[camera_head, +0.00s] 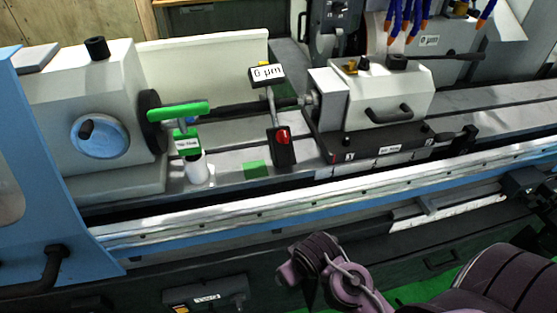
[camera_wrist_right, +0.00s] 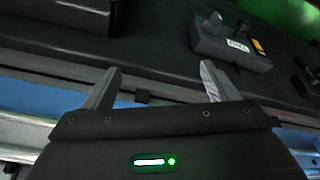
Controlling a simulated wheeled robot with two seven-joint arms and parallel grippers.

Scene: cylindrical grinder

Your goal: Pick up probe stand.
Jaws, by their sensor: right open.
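What looks like the probe stand shows in the head view: a dark block with a red knob (camera_head: 283,143), a thin rod and a small display reading "0 µm" (camera_head: 267,74). It stands upright on the machine bed, between the headstock and the tailstock. My right gripper (camera_wrist_right: 160,70) is open in the right wrist view, its two fingers wide apart with nothing between them. I cannot make out the probe stand in that view. My left gripper is not in view.
The grey headstock (camera_head: 85,125) with a blue dial stands at left, and the tailstock (camera_head: 375,95) at right. A green-handled piece (camera_head: 180,111) stands by the headstock. A small green block (camera_head: 255,169) lies left of the probe stand. A long rail (camera_head: 300,193) runs along the front.

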